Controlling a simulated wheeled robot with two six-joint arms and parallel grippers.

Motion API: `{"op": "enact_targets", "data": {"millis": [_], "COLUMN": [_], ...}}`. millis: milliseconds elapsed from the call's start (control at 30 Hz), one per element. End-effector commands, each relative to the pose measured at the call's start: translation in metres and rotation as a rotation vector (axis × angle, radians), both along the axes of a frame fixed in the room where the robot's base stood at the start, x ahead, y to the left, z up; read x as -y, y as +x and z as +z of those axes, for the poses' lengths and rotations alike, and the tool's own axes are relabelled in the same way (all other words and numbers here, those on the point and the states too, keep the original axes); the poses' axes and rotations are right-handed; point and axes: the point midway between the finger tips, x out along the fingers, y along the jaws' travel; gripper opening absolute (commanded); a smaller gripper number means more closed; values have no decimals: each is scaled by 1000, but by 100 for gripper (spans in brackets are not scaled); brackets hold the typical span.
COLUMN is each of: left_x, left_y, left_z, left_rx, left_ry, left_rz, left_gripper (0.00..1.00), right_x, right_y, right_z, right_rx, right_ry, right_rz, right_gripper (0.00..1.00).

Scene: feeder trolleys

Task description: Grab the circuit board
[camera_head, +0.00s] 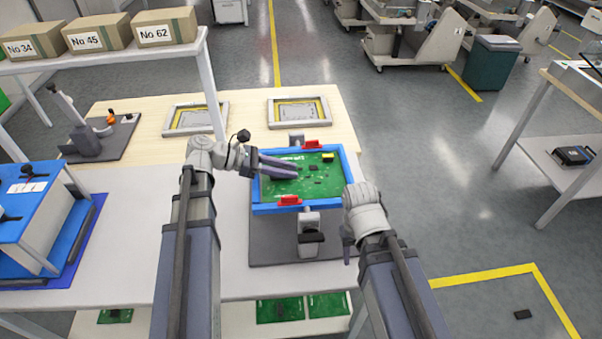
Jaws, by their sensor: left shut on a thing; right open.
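The green circuit board (318,186) lies in a blue frame (285,208) with red clips, held in a fixture on a grey base. My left gripper (297,170) reaches in over the frame's left side. Its fingers are closed together on the board and hide part of it; the exact contact is hard to see. My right gripper (348,247) is open and empty, pointing down beside the frame's lower right corner, partly hidden by its own wrist.
Two flat framed trays (195,130) lie behind on the wooden table. A blue machine (35,220) and a grey stand (95,143) are at left. Boxes stand on the shelf (100,62) above. More green boards (280,309) lie on the lower shelf.

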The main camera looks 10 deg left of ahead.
Motion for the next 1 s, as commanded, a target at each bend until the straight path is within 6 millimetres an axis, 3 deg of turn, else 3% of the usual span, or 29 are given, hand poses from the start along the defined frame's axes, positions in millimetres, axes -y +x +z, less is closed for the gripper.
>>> {"op": "enact_targets", "data": {"millis": [567, 767, 1000], "left_x": [0, 0, 0], "left_y": [0, 0, 0], "left_z": [7, 26, 63], "left_rx": [0, 1, 1], "left_ry": [-1, -2, -2], "left_rz": [0, 0, 0], "left_gripper": [0, 0, 0], "right_x": [0, 0, 0], "right_y": [0, 0, 0], "right_z": [6, 26, 62], "right_rx": [0, 0, 0], "right_ry": [0, 0, 0], "right_rz": [0, 0, 0], "right_gripper": [50, 50, 50]}}
